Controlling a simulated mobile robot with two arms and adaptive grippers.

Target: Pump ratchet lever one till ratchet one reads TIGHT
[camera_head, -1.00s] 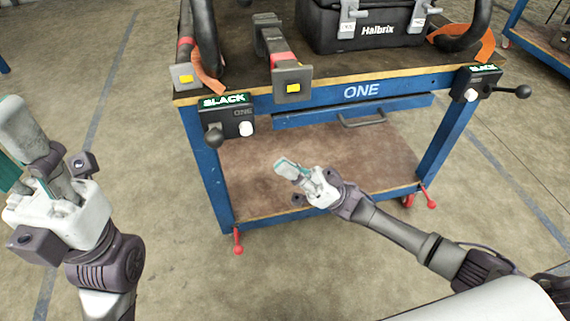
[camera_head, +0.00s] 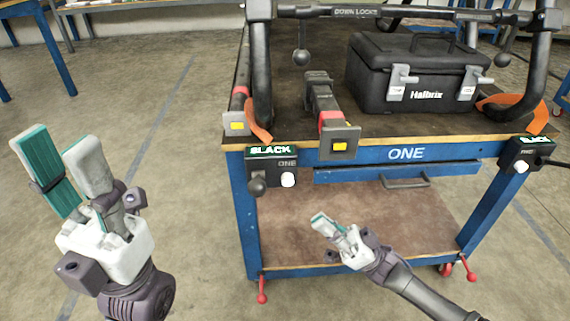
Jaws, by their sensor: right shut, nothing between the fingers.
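Ratchet one (camera_head: 272,172) is a dark box marked ONE on the left front corner of the blue table; its display (camera_head: 270,150) reads SLACK. Its lever ends in a black ball (camera_head: 257,187), hanging low at the box's left. A white knob (camera_head: 288,180) sits beside it. My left gripper (camera_head: 62,155) is open and empty, well left of the lever, with teal-padded fingers pointing up. My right gripper (camera_head: 322,222) is shut and empty, in front of the table's lower shelf, below and right of ratchet one. Neither gripper touches the lever.
A second ratchet box (camera_head: 527,153) at the right corner also reads SLACK. A black Halbrix case (camera_head: 418,80), a dark frame marked DOWN LOCKS (camera_head: 357,12) and orange straps are on the table. A drawer handle (camera_head: 406,183) juts out in front. Floor between my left gripper and the table is clear.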

